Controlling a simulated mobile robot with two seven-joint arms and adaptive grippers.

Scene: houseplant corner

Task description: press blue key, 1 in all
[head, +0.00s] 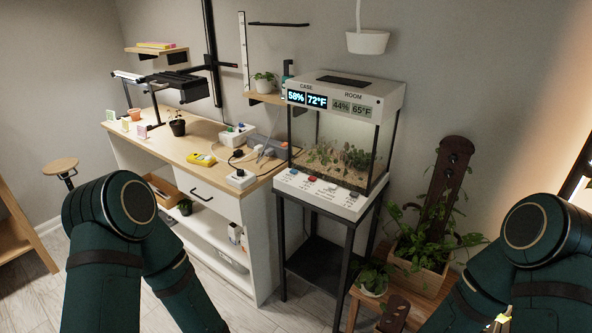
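A glass plant case (342,150) stands on a black stand, with a white control panel (335,196) along its lower front. A small blue key (293,172) is near the panel's left end, with a red key (312,180) to its right. The other keys are paler and too small to tell well. My two arms come in at the lower left and lower right, both well apart from the panel. Neither gripper can be made out; they are outside the picture or hidden behind my arms.
A wooden-topped bench (165,141) left of the case holds a yellow meter (201,159), white boxes and cables. A wooden planter (419,270) with leafy plants and a small white pot (372,283) stand right of the stand. The space before the panel looks clear.

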